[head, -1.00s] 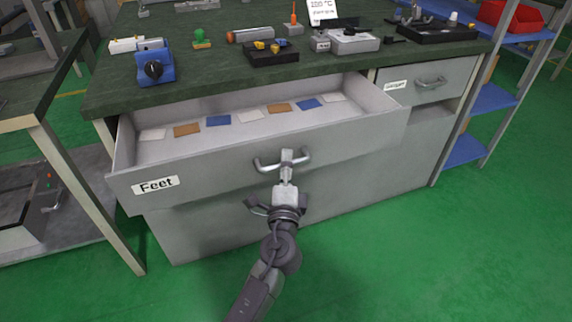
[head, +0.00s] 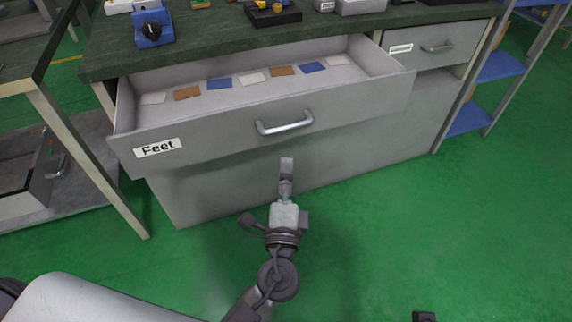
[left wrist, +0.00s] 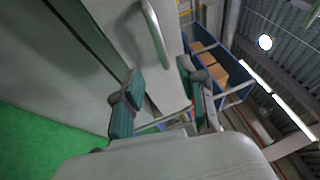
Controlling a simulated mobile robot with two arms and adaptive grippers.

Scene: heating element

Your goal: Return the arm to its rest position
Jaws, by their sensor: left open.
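My left gripper (head: 286,168) is in front of the open drawer's front and below its handle (head: 285,122), with a gap between them. In the left wrist view its two teal-padded fingers (left wrist: 162,92) stand apart with nothing held between them. The handle also shows in that view (left wrist: 156,36), beyond the fingers. The drawer (head: 215,140), labelled "Feet", is pulled out and holds a row of white, brown and blue flat pieces (head: 220,83). My right gripper cannot be made out.
The green-topped workbench (head: 225,37) carries a blue device (head: 153,28) and other items. A smaller drawer (head: 425,47) at right is shut. A second table (head: 45,55) stands at left, blue shelves (head: 490,66) at right.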

